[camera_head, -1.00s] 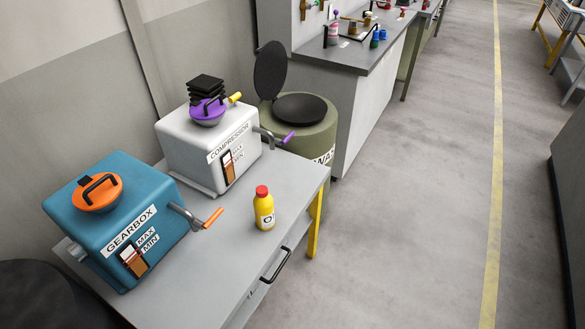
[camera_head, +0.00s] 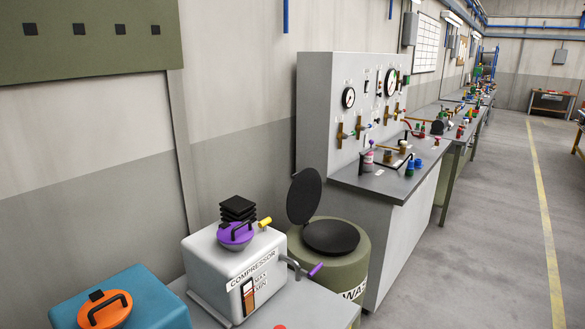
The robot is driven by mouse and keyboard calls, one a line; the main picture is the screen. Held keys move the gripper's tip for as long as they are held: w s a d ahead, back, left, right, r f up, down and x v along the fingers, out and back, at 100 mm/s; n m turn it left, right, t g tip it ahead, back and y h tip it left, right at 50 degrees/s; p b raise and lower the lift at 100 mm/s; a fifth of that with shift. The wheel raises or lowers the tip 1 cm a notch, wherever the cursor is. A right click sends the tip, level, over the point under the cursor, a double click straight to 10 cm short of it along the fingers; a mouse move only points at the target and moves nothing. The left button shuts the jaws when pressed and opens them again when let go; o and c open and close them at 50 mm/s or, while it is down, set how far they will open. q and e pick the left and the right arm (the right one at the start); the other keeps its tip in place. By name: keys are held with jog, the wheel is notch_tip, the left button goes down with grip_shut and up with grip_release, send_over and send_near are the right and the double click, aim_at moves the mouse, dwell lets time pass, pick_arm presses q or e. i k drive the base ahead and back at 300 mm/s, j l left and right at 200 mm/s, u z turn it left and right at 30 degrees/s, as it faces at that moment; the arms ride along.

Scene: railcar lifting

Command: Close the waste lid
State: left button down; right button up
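The green waste bin (camera_head: 351,262) stands behind the compressor table, against the grey bench. Its round black lid (camera_head: 304,196) is raised and stands nearly upright at the bin's left rear edge. The bin's black top (camera_head: 331,237) shows below the lid. Part of the bin's front and its white label is hidden by the table. Neither of my grippers shows in the head view.
The white compressor box (camera_head: 237,268) with a purple cap (camera_head: 235,234) and the blue gearbox (camera_head: 130,299) stand on the grey table (camera_head: 300,310). A grey bench with a gauge panel (camera_head: 345,112) is right of the bin. The floor (camera_head: 480,240) to the right is clear.

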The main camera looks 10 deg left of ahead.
aim_at(305, 194)
jog(key=i+l+u, duration=0.1)
jog(key=i+l, duration=0.25)
jog(key=i+l+u, duration=0.15)
jog(key=i+l, duration=0.2)
jog(key=i+l+u, duration=0.1)
jog(key=i+l, duration=0.2)
jog(key=l, duration=0.2)
jog(key=i+l+u, duration=0.1)
jog(key=i+l, duration=0.2)
jog(key=l, duration=0.15)
jog(key=i+l+u, duration=0.15)
jog(key=l, duration=0.35)
jog(key=i, duration=0.1)
